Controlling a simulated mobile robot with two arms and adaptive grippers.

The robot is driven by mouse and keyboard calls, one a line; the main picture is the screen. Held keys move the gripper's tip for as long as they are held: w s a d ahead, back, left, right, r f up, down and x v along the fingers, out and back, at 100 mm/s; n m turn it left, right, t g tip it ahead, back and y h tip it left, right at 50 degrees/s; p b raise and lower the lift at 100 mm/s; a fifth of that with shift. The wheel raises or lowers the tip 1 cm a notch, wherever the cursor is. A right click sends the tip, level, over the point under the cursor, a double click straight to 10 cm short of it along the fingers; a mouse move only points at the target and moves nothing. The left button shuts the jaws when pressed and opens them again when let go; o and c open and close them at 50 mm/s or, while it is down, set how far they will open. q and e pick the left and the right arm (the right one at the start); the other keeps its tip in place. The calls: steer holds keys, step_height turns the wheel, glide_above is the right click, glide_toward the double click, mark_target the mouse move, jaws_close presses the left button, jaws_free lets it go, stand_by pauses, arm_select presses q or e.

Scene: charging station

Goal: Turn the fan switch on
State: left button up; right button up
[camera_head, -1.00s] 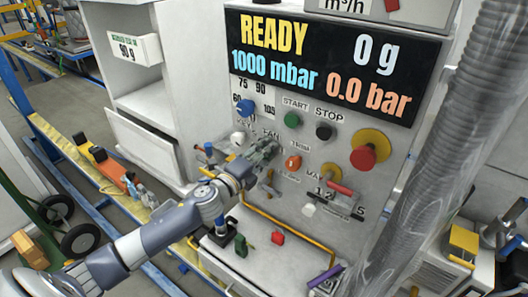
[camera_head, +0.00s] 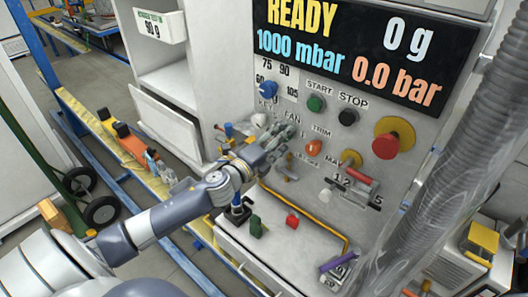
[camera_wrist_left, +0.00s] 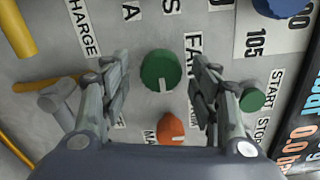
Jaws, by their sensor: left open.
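The control panel has a "FAN" label (camera_head: 293,117), and my left gripper (camera_head: 280,143) is in front of the panel just below it, hiding the knob there. In the left wrist view a round green knob (camera_wrist_left: 160,70) sits beside the "FAN" label (camera_wrist_left: 194,55). My left gripper (camera_wrist_left: 160,88) is open there, with one finger on each side of the green knob. I cannot tell whether the fingers touch it. My right gripper is not in view.
An orange knob (camera_head: 313,148) is close to the gripper; it also shows in the left wrist view (camera_wrist_left: 171,129). The green start button (camera_head: 316,103), black stop button (camera_head: 348,117) and red emergency button (camera_head: 386,146) are to the right. A grey hose (camera_head: 445,165) hangs at right.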

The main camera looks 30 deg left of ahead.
arm_select(q)
steer(key=s+a, duration=0.1)
steer(key=s, duration=0.8)
steer(key=shift+s, duration=0.2)
steer(key=shift+a, duration=0.1)
